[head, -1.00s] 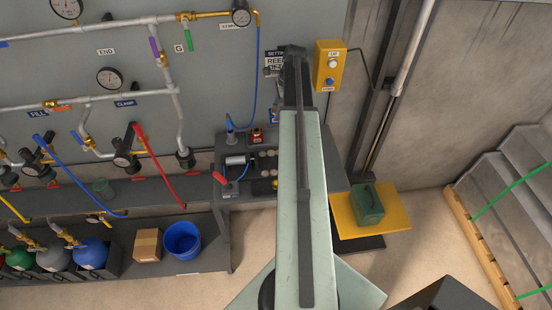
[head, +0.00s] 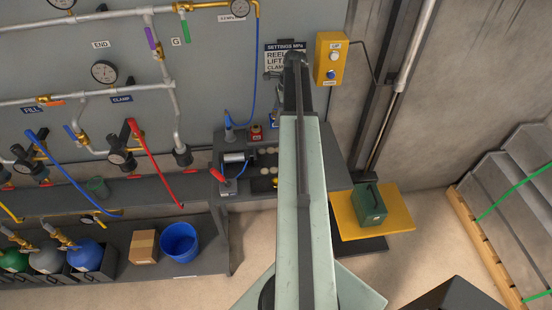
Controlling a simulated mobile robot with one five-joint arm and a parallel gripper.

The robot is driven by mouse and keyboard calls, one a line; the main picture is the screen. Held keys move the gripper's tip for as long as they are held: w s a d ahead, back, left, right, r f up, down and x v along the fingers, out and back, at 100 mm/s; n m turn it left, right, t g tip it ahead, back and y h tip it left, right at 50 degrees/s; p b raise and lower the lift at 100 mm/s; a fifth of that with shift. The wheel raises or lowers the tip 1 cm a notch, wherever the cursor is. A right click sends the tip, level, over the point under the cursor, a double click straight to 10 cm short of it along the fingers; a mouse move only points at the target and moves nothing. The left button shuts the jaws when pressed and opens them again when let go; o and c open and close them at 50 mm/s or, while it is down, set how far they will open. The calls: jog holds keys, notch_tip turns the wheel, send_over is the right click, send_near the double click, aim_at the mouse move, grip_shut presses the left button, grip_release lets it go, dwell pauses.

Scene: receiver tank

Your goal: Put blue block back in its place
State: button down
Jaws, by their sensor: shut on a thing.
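The blue block (head: 274,120) shows as a small blue patch with a pale mark at the left edge of my arm, over the back of the grey bench (head: 226,196). My gripper (head: 278,108) points down at the arm's far end and is shut on the block. My arm hides most of the fingers and the block's right side. A red block (head: 257,132) with a similar pale mark stands at the back of the bench, just left of and below the blue one. I cannot tell whether the blue block touches the bench.
A red-handled lever (head: 219,176) and a pale cylinder (head: 235,157) stand on the bench. A blue hose (head: 254,80) hangs left of my gripper. A yellow control box (head: 331,60) is on the wall to the right. A green case (head: 370,204) rests on a yellow platform (head: 398,214).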

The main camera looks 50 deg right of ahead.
aim_at(277, 109)
jog(key=shift+f+b, duration=2.85)
jog(key=shift+f, duration=0.2)
jog(key=c, duration=0.7)
grip_release()
jog(key=shift+o, duration=0.2)
jog(key=shift+r, duration=0.1)
notch_tip(277, 109, up, 10)
jog(key=p, duration=1)
jog(key=shift+r, duration=0.1)
